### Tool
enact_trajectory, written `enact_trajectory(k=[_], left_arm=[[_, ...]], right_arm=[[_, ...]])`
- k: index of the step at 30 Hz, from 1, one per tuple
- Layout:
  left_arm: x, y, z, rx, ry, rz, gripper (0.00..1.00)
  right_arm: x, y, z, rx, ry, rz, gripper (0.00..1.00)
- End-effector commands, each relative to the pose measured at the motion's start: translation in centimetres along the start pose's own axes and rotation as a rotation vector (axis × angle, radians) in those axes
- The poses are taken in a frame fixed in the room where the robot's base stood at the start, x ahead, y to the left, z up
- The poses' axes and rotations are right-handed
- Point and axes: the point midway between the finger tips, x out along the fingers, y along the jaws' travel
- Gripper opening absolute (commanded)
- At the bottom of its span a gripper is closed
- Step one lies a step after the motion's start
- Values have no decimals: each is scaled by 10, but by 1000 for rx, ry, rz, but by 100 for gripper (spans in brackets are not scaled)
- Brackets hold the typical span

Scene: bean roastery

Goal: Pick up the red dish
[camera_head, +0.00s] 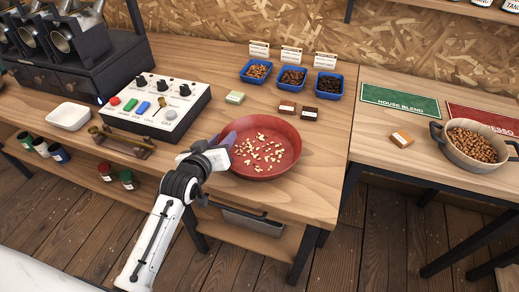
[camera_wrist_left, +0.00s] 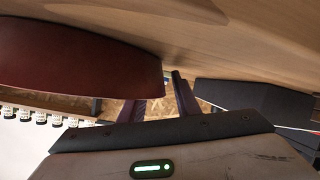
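The red dish (camera_head: 265,147) sits on the wooden table near its front edge, with pale beans scattered on its floor. My left gripper (camera_head: 228,142) is at the dish's left rim, with a finger showing against the rim. In the left wrist view the dish (camera_wrist_left: 80,62) fills the upper left as a dark red curved wall. There the fingers (camera_wrist_left: 168,92) stand apart with a gap between them, and the dish's edge overlaps the tip of one. Whether they touch the rim is unclear. My right gripper is not in view.
A control panel (camera_head: 157,106) stands left of the dish, with a small wooden rack (camera_head: 121,143) before it. Three blue trays (camera_head: 329,85) stand behind. Small boxes (camera_head: 330,113) lie behind the dish. A bowl of beans (camera_head: 454,152) stands on the right table.

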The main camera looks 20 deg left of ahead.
Motion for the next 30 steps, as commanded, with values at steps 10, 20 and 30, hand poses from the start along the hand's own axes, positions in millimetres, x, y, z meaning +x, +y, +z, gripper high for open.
enact_trajectory(k=[10, 20, 30], left_arm=[[1, 0, 0, 1, -1, 0, 9], [0, 0, 0, -1, 2, 1, 0], [-6, 7, -19, 0, 5, 2, 0]], right_arm=[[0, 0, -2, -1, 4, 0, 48], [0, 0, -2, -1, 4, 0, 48], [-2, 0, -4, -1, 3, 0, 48]])
